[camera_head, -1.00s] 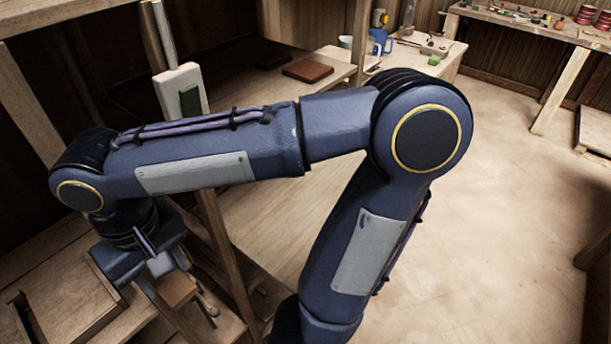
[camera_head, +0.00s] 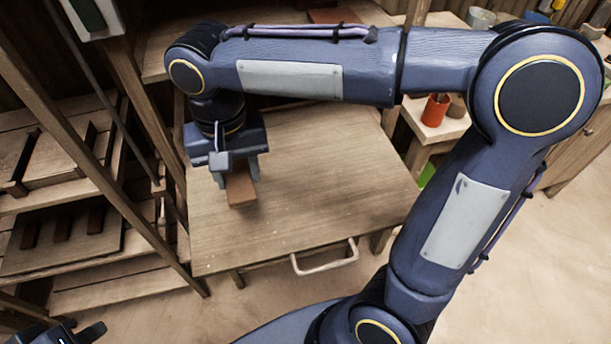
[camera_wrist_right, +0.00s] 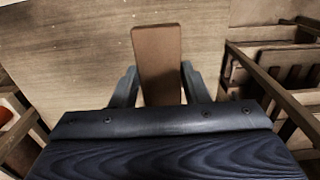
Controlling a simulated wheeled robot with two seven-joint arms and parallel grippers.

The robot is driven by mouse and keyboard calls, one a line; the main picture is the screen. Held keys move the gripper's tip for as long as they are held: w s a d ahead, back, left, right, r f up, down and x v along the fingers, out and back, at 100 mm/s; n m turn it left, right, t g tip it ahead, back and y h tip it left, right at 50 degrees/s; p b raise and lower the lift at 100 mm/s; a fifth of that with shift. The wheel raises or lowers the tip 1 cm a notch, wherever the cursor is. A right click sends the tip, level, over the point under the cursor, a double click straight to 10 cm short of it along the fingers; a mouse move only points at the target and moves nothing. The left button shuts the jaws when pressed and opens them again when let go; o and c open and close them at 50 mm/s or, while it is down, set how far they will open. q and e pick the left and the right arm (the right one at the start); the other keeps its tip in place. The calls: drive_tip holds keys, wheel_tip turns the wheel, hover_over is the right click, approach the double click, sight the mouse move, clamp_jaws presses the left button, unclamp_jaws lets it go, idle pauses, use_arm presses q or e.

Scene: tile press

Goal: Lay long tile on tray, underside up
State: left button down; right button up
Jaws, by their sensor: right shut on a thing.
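My right gripper (camera_head: 236,170) is shut on a plain brown long tile (camera_head: 240,188) and points down over the wooden table. In the right wrist view the tile (camera_wrist_right: 157,60) sticks out between the two fingers (camera_wrist_right: 158,88), with the pale table top behind it. I cannot tell which face of the tile is its underside. My left gripper (camera_head: 78,335) shows only in part at the bottom left corner, and its jaws are unclear. No tray stands out on the table; slatted wooden boards (camera_head: 62,235) lie on the rack at the left.
The wooden table (camera_head: 310,190) is bare around the tile and has a pale handle (camera_head: 325,258) at its front. Rack posts (camera_head: 95,150) stand close to its left. My right arm hides part of the back.

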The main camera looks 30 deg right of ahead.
drive_tip(key=d+f, duration=0.4)
drive_tip(key=d, duration=0.4)
hover_over(305, 194)
drive_tip(key=a, duration=0.1)
drive_tip(key=f, duration=0.3)
drive_tip(key=shift+a+f, duration=0.2)
drive_tip(key=shift+f, duration=0.2)
drive_tip(key=shift+d+f, duration=0.4)
drive_tip(key=shift+f, duration=0.05)
drive_tip(key=shift+d+f, duration=0.15)
drive_tip(key=shift+f, duration=0.8)
drive_tip(key=shift+d+f, duration=0.1)
drive_tip(key=shift+f, duration=0.8)
